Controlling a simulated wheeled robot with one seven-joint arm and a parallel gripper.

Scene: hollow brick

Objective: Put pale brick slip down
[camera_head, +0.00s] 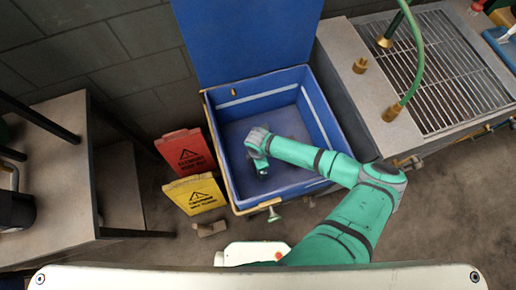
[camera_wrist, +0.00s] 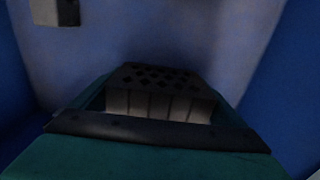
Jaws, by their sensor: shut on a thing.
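My gripper (camera_head: 262,170) points down inside the open blue bin (camera_head: 333,135), above or near its floor; the height is hard to tell. In the wrist view a grey-brown block (camera_wrist: 158,104) with a dark, hole-patterned top and a ribbed side shows just beyond the teal and black housing. I cannot tell for sure whether this block is the pale brick slip. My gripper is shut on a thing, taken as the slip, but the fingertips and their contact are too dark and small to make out. In the head view the slip cannot be picked out.
The bin's blue lid stands raised (camera_head: 247,35) behind it. A red sign (camera_head: 186,152) and a yellow sign (camera_head: 196,194) stand left of the bin. A grey block (camera_wrist: 55,12) shows at the wrist view's top left. The visible bin floor (camera_head: 285,128) looks mostly bare.

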